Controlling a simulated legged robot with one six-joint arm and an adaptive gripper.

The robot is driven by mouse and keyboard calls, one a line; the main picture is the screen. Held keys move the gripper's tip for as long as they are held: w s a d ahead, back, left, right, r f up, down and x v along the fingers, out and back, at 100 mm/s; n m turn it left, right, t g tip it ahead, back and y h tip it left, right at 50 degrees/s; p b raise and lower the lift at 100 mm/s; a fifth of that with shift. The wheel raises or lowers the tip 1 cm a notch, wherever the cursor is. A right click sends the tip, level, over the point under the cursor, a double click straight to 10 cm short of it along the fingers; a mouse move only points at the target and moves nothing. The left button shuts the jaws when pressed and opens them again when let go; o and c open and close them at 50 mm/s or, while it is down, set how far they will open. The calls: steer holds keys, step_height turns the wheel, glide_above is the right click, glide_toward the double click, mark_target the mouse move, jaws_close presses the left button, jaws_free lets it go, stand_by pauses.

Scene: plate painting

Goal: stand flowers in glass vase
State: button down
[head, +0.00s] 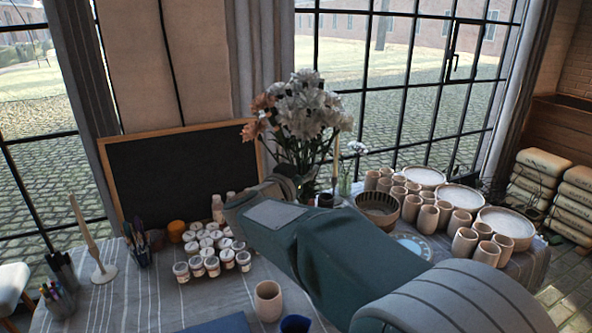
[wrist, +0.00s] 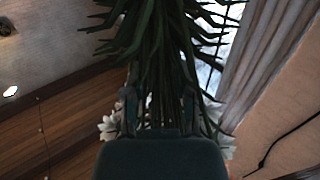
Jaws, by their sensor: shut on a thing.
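The flowers (head: 303,112) form a large bouquet of white and peach blooms on long green stems, upright above the back of the table in the head view. In the wrist view, my gripper (wrist: 160,100) is shut on the flowers (wrist: 158,55), with a finger on either side of the green stems. White blooms show beside the fingers there. My arm hides the gripper and the lower stems in the head view. A small clear glass (head: 345,187) with thin sprigs stands right of the bouquet; I cannot tell whether it is the glass vase.
The table (head: 130,300) has a striped cloth. A blackboard (head: 180,172) stands behind several paint jars (head: 205,250) on the left. Several clay cups (head: 464,244), stacked plates (head: 508,224) and a ribbed bowl (head: 377,208) crowd the right. A single cup (head: 268,300) stands in front.

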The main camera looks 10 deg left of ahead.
steer(key=shift+d, duration=3.85)
step_height(320, 180, down, 20)
steer(key=shift+w, duration=0.45)
steer(key=shift+c, duration=1.7)
jaws_free()
steer(key=v, duration=1.2)
